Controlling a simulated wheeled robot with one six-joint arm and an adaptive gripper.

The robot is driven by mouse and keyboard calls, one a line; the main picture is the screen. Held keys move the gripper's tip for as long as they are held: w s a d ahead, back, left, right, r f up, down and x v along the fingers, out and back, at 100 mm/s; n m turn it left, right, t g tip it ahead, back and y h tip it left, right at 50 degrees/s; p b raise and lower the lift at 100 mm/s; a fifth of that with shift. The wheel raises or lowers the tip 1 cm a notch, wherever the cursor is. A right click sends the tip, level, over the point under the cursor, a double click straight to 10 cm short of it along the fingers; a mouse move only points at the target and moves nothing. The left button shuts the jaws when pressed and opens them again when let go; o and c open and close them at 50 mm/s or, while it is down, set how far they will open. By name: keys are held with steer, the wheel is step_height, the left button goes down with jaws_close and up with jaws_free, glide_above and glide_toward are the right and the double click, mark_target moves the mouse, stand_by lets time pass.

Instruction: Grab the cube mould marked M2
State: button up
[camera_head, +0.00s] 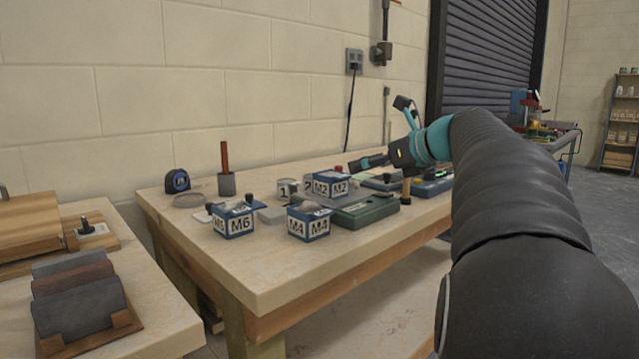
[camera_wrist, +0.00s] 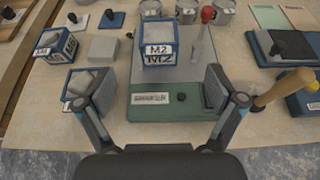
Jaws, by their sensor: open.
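The blue cube mould marked M2 (camera_head: 330,184) has white labels and grey filling. In the wrist view the M2 mould (camera_wrist: 159,46) stands upright on the plate of a green scale-like device (camera_wrist: 165,107), ahead of my gripper and between the lines of its fingers.
Mould M4 (camera_head: 309,224) stands in front of the device and mould M6 (camera_head: 234,221) to the left. Grey tubs (camera_wrist: 186,10) stand behind.

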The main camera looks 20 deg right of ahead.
mark_target(330, 174)
steer(key=x, duration=1.2)
steer(key=shift+w+a, duration=0.15)
steer(key=shift+c, duration=0.3)
steer(key=shift+r, duration=0.1)
steer(key=c, duration=1.5)
steer(key=shift+r, duration=0.5)
step_height(330, 174, up, 4)
steer(key=shift+f+p, duration=0.1)
steer(key=shift+p, duration=0.6)
steer(key=w+d+r+p, duration=0.2)
steer(key=d+r, duration=0.4)
steer(key=d, duration=0.5)
steer(key=shift+w, duration=0.45)
